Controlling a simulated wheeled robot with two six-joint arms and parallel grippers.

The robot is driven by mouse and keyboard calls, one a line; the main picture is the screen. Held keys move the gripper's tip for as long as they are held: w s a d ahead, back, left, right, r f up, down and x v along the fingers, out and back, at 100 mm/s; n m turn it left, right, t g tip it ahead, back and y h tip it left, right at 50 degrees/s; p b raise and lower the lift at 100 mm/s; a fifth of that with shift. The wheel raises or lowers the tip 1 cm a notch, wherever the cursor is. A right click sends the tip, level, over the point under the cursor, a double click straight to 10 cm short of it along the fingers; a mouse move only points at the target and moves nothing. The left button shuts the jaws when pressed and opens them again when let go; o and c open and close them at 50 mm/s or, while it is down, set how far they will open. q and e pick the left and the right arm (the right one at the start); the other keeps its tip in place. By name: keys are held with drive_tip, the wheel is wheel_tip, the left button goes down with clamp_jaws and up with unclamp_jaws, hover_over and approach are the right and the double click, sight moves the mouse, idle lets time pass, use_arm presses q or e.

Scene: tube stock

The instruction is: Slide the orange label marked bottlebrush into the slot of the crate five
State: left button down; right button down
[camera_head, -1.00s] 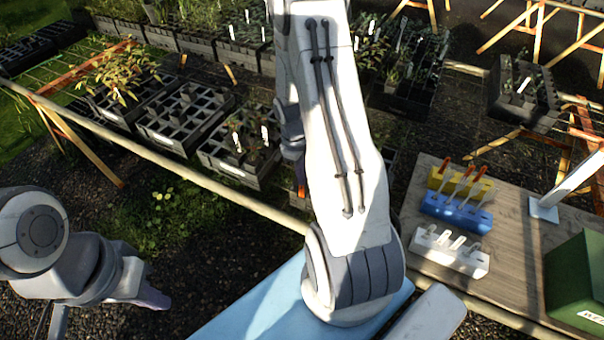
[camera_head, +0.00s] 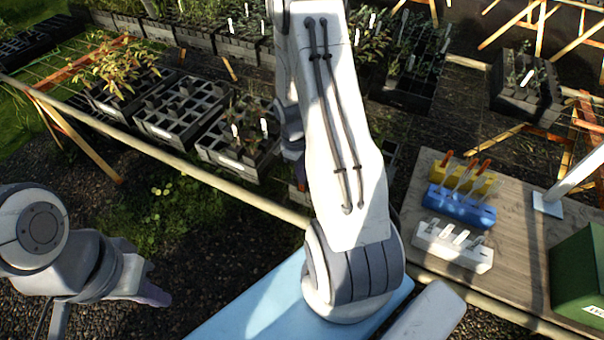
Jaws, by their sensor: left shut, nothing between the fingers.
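Orange-topped labels (camera_head: 481,166) stand in the yellow block on the wooden board; their writing is too small to read. Several dark crates with plants stand on the rails behind, including one with a pale front tag (camera_head: 228,161). I cannot read which is crate five. My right gripper (camera_head: 294,150) is mostly hidden behind my own arm, near the right end of that crate; its fingertips and anything in them do not show clearly. My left gripper (camera_head: 155,295) is shut and empty at the lower left, over gravel, away from the crates.
The wooden board (camera_head: 520,240) at right carries the yellow block (camera_head: 487,186), a blue block (camera_head: 460,207), a white block (camera_head: 452,246) with pale labels and a green box (camera_head: 580,270). A wooden rail (camera_head: 190,168) runs before the crates. My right arm hides the middle.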

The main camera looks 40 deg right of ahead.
drive_tip(key=shift+f, duration=0.25)
drive_tip(key=c, duration=1)
unclamp_jaws()
drive_tip(key=r, duration=0.7)
drive_tip(key=w+r, duration=0.1)
drive_tip(key=r, duration=0.2)
drive_tip(key=shift+w+a+r+b, duration=0.1)
drive_tip(key=shift+a+r+b, duration=0.15)
drive_tip(key=shift+b, duration=0.15)
